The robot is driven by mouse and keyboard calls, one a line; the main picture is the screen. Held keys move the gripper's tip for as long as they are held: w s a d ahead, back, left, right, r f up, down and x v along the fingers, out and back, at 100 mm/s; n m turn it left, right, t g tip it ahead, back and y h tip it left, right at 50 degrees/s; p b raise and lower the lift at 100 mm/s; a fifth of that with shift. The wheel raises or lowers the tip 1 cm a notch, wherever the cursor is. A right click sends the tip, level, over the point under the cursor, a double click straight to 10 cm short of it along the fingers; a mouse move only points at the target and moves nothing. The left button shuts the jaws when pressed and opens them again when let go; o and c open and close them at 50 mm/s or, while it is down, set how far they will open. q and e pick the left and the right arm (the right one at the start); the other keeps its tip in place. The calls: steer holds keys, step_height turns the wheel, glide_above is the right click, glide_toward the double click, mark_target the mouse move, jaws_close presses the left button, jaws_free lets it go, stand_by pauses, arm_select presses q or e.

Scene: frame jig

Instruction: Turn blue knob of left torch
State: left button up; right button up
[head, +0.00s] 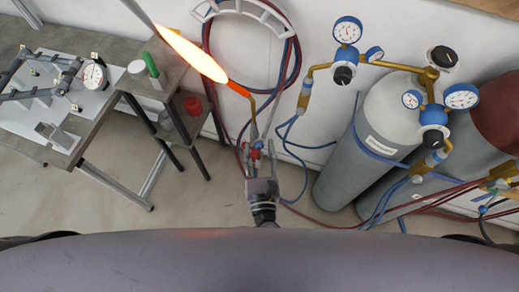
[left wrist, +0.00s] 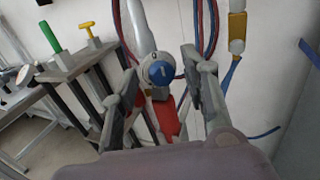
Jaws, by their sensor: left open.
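The lit left torch has a long orange-yellow flame (head: 190,52) and a glowing neck (head: 239,90) in the head view. Its body runs down to my left gripper (head: 262,165). The torch's blue knob (left wrist: 160,73) faces the left wrist camera, with a red part (left wrist: 167,118) below it. My left gripper also shows in the left wrist view (left wrist: 159,70), open, with one finger on each side of the blue knob. I cannot tell whether either finger touches it. In the head view the knob is small and partly hidden by the gripper. My right gripper is not in view.
Grey gas cylinders (head: 385,115) with gauges (head: 348,30) stand at the right. Red and blue hoses (head: 292,75) hang on a white wall rack (head: 240,8) and run across the floor. A workbench (head: 85,130) with a jig is at the left. A brass fitting (head: 500,184) shows at the right edge.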

arm_select(q)
steer(key=shift+c, duration=0.2)
jaws_close()
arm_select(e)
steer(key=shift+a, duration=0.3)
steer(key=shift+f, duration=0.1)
arm_select(q)
steer(key=shift+d+f+n+t+y+b, duration=0.15)
steer(key=shift+n+t+y+b, duration=0.4)
steer(key=shift+n+b, duration=1.75)
steer(key=shift+a+f+n+t+y+b, duration=0.1)
steer(key=shift+n+t+y+b, duration=0.4)
steer(key=shift+n+b, duration=1.8)
steer(key=shift+d+f+n+t+y+b, duration=0.15)
steer(key=shift+n+t+y+b, duration=0.55)
steer(key=shift+b, duration=2.95)
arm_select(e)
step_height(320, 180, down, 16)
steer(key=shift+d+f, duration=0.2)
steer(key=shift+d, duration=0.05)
arm_select(q)
steer(key=shift+a+g, duration=0.1)
steer(key=shift+g, duration=0.15)
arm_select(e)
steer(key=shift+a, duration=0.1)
